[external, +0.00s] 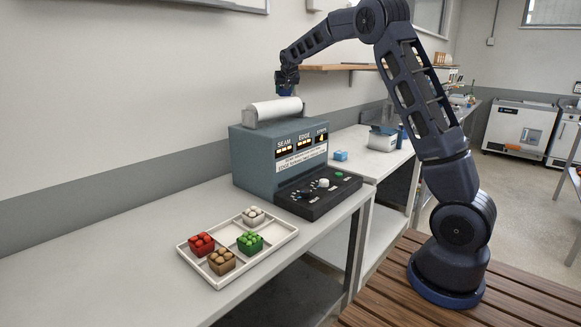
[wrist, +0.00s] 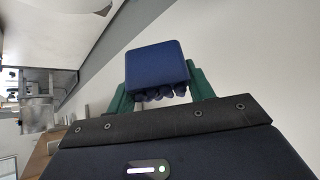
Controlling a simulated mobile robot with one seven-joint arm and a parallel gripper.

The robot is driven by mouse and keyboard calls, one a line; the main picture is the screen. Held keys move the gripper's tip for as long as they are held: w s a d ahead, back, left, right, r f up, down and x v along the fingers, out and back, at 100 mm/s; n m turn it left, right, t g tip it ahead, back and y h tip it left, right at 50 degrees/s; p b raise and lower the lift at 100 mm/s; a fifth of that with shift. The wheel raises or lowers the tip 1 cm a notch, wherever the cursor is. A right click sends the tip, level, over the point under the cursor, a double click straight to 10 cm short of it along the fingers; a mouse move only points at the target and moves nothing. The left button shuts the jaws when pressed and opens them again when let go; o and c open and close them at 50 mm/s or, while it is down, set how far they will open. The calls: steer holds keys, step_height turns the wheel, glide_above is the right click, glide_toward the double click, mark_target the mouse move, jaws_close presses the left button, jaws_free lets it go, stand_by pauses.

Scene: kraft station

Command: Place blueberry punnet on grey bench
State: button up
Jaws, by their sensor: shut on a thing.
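The blueberry punnet (wrist: 154,62) is a dark blue box with dark round berries at its lower edge in the wrist view. My gripper (wrist: 157,88) has green fingers on both sides of it and is shut on it. In the external view my gripper (external: 287,82) is high above the machine, near the wall, and the punnet is small and dark there. The pale grey bench (external: 110,262) runs along the wall, well below my gripper.
A blue-grey machine (external: 252,160) with a white roll (external: 272,111) on top stands on the bench below my gripper. A white tray (external: 283,238) holds several punnets. A small blue box (external: 341,155) sits farther back. The bench's left front is bare.

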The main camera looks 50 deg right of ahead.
steer(key=s+d+f+m+g+h, duration=0.1)
steer(key=s+d+f, duration=0.25)
steer(key=d, duration=0.65)
steer(key=s+d+f+m, duration=0.15)
steer(key=s+d, duration=0.35)
steer(key=d, duration=0.5)
glide_above(352, 144)
steer(key=s+a, duration=0.2)
step_height(352, 144, down, 9)
steer(key=shift+n, duration=0.35)
step_height(352, 144, down, 20)
steer(key=shift+r, duration=0.25)
steer(key=shift+a+f, duration=0.1)
steer(key=shift+f, duration=0.05)
steer(key=o, duration=1.1)
steer(key=shift+c, duration=0.2)
